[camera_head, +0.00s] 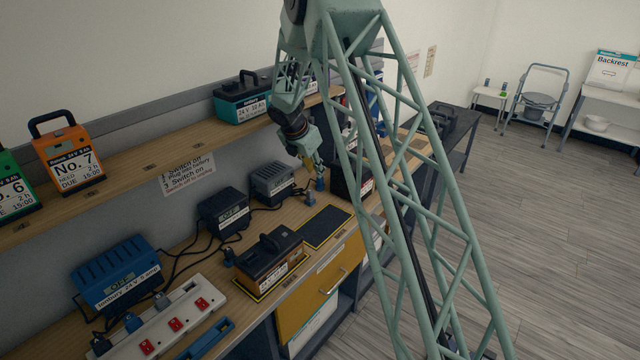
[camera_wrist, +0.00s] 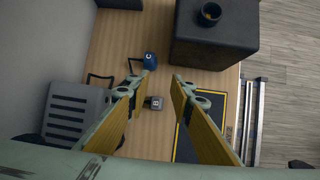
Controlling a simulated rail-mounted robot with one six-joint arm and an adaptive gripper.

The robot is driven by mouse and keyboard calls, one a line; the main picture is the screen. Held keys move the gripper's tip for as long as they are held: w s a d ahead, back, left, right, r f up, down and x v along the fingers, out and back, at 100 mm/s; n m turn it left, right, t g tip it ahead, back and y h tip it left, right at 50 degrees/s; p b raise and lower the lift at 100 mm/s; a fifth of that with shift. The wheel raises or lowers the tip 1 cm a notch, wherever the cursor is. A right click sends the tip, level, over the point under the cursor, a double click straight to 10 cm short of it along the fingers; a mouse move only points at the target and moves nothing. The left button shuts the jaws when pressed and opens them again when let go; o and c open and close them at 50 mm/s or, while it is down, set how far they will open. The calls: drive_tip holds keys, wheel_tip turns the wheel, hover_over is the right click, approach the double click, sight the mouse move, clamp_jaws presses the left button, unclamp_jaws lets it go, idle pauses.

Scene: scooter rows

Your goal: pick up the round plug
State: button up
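Two loose plugs lie on the wooden bench below my gripper. One is blue, marked C and rounded (camera_wrist: 150,60); it also shows in the head view (camera_head: 320,184). The other is grey, marked B and blockier (camera_wrist: 156,103); it also shows in the head view (camera_head: 309,199). The blue one looks like the round plug, though its shape is small in view. My gripper (camera_wrist: 160,80) is open and empty, its yellow-padded fingers apart. In the wrist view the grey plug shows between the fingers and the blue plug just beyond their tips. In the head view my gripper (camera_head: 316,165) hangs above the blue plug.
A dark box (camera_wrist: 215,40) with a round socket on top stands close beyond the plugs. A grey charger (camera_head: 272,183) sits left of them, with cables. A black mat (camera_head: 325,227) lies nearer.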

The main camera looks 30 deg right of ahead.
sight(320, 183)
drive_tip(key=w+d+f+n, duration=0.1)
drive_tip(key=w, duration=0.1)
drive_tip(key=w+d+f+n, duration=0.1)
drive_tip(key=shift+w+d+f, duration=0.1)
drive_tip(key=shift+w+f, duration=0.25)
drive_tip(key=shift+w, duration=0.05)
drive_tip(key=shift+f, duration=0.1)
drive_tip(key=shift+x, duration=1.05)
drive_tip(key=shift+w, duration=0.1)
drive_tip(key=shift+b+x, duration=0.45)
drive_tip(key=shift+x, duration=2.15)
drive_tip(key=shift+w, duration=0.1)
